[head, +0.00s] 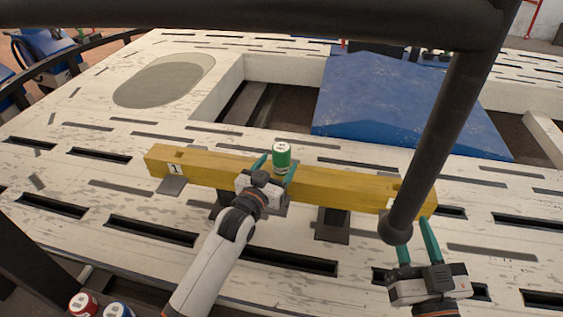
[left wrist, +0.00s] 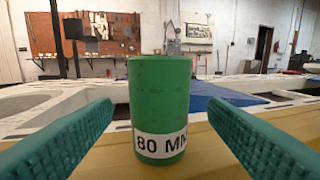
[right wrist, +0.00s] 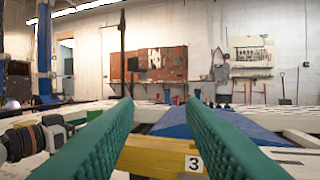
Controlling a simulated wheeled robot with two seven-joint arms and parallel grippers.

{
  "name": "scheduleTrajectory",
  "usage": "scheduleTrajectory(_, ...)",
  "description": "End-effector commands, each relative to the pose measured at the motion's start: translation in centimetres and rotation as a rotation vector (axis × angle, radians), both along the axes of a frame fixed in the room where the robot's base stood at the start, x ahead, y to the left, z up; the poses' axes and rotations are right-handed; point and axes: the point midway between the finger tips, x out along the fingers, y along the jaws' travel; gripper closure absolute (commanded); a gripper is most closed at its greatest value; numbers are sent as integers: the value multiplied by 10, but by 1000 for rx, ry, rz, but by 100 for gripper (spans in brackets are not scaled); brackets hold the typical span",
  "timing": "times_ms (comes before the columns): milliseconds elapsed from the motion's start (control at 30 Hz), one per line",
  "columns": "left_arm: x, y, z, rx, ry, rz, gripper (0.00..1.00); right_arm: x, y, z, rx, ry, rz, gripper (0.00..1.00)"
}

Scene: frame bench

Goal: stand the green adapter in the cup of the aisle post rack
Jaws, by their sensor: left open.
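The green adapter (head: 281,154) stands upright on the yellow beam, near its middle. In the left wrist view the green adapter (left wrist: 160,95) carries a white "80 MM" label. My left gripper (head: 277,167) is open, with one teal finger on each side of the adapter. In the left wrist view gaps show between both fingers and the adapter. My right gripper (head: 417,249) is open and empty in front of the beam's right end. I cannot make out the rack's cup in any view.
The yellow beam (head: 340,192) lies across the pale slotted bench (head: 90,215), with number plates near its ends. A dark post and rail cross the head view at right and top. A blue ramp-like panel (head: 385,100) lies behind.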

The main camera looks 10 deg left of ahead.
Motion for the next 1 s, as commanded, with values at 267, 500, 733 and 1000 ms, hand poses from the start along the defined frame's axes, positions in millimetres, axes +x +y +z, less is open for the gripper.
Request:
scheduleTrajectory(267, 23, -5, 0, -2, -3, -1, 32, -10, 3, 33, 67, -243, 15, 64)
scheduleTrajectory(500, 45, -10, 1, 0, -1, 0, 32, -30, 3, 64, 131, -468, 27, 64)
scheduleTrajectory(733, 50, -11, 2, 0, 0, 0, 32, -36, 2, 72, 146, -522, 30, 64)
scheduleTrajectory(1000, 50, -11, 2, 0, 0, 0, 53, -36, 2, 71, 146, -520, 30, 64)
